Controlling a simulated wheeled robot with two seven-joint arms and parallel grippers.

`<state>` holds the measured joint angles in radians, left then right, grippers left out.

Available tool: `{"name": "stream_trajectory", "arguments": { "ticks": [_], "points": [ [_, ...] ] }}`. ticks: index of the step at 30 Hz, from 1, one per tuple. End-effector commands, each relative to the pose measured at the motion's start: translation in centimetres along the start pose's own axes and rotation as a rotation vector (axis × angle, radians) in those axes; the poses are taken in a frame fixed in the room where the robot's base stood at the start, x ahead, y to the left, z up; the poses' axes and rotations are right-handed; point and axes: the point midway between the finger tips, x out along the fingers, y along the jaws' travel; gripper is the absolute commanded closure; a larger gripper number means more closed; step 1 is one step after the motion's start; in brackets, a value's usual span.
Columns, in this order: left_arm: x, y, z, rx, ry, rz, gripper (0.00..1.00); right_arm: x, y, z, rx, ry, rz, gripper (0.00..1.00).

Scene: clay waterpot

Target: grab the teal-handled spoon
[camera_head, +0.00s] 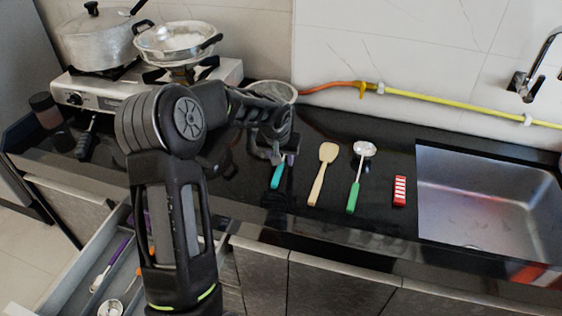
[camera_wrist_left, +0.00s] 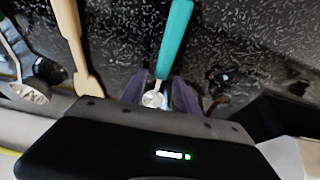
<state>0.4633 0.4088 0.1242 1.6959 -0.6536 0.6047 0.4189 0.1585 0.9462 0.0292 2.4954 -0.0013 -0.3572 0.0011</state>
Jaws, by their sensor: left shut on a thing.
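The teal-handled spoon (camera_head: 277,176) is at the black counter left of the other utensils. In the head view its teal handle points toward the counter's front edge, and its upper part is hidden by my left gripper (camera_head: 276,156). In the left wrist view the teal handle (camera_wrist_left: 175,40) runs up from between the dark fingers of my left gripper (camera_wrist_left: 160,92), with a bit of shiny metal showing there. My left gripper is shut on the spoon. Whether the spoon touches the counter is hard to tell. My right gripper is not in view.
Right of the spoon lie a wooden spatula (camera_head: 322,172), a green-handled ladle (camera_head: 355,180) and a red-and-white item (camera_head: 399,191). A sink (camera_head: 480,190) is farther right. A stove with pots (camera_head: 172,42) stands back left. An open drawer (camera_head: 62,275) holds utensils.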

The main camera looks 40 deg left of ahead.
Motion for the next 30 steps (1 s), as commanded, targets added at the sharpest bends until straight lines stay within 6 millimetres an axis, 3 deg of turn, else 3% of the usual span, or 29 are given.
{"name": "stream_trajectory", "arguments": {
  "ticks": [11, 24, 30],
  "points": [
    [-0.8, 0.0, -0.4, -0.001, 0.003, 0.0, 1.0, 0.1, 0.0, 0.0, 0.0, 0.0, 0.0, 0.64],
    [-7.8, 0.0, -3.4, 0.0, 0.004, 0.0, 1.0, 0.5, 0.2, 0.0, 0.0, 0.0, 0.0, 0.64],
    [-9.2, 0.0, -3.9, 0.0, 0.001, 0.0, 1.0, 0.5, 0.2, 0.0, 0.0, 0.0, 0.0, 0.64]
  ]
}}
